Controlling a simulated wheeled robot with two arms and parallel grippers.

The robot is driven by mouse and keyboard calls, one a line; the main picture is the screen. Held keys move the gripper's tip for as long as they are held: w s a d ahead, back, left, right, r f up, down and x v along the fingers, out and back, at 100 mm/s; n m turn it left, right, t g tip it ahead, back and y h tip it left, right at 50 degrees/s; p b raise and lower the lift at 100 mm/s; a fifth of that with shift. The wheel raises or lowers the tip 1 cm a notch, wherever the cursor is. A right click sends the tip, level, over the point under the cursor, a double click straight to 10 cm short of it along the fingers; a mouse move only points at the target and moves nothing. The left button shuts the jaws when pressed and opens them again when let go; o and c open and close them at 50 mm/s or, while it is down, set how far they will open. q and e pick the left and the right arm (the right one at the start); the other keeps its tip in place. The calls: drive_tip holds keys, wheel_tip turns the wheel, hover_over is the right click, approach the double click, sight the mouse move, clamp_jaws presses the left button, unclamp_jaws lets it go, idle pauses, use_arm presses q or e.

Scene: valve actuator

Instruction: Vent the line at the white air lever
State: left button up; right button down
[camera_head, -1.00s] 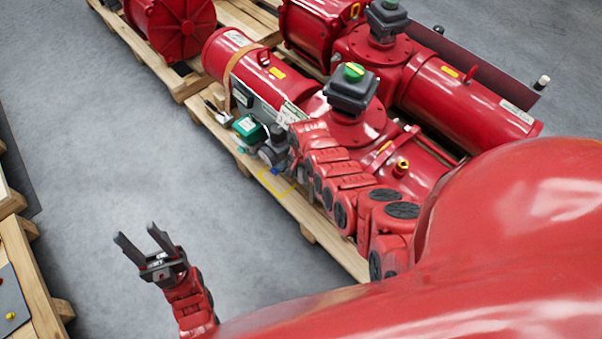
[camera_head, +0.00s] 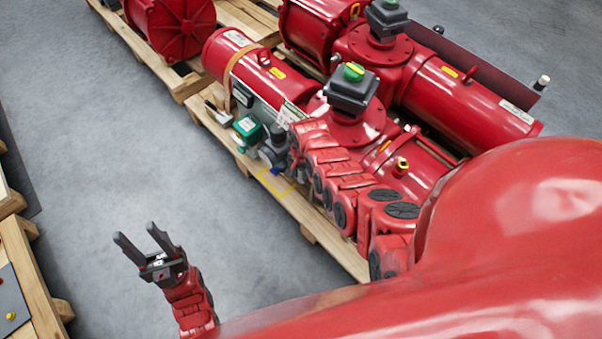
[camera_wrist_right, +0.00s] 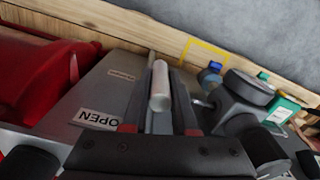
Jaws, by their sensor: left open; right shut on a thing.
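The white air lever (camera_wrist_right: 160,88) is a short pale cylinder in the right wrist view, pointing up the picture. My right gripper (camera_wrist_right: 163,78) is shut on it, with one dark finger on each side. The lever's lower end and mount are hidden by the gripper. In the head view my right arm reaches to the front of the red actuator (camera_head: 346,128), and the lever cannot be made out there. My left gripper (camera_head: 146,244) is open and empty above the bare floor, away from the actuator.
A grey fitting with a round knob (camera_wrist_right: 248,88) and a green box (camera_wrist_right: 283,108) are close on the right. The wooden pallet (camera_head: 334,247) carries the actuator. Floor around my left gripper is free.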

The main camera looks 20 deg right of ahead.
idle(0.5)
drive_tip(key=s+t+p, duration=0.1)
drive_tip(key=p, duration=0.1)
drive_tip(key=s+t+y+p, duration=0.1)
drive_tip(key=p, duration=0.1)
drive_tip(key=shift+d+f+t, duration=0.15)
drive_tip(key=shift+d+t, duration=0.15)
drive_tip(key=c, duration=0.7)
unclamp_jaws()
drive_tip(key=shift+w, duration=0.1)
drive_tip(key=v, duration=1.7)
drive_tip(key=shift+b, duration=0.4)
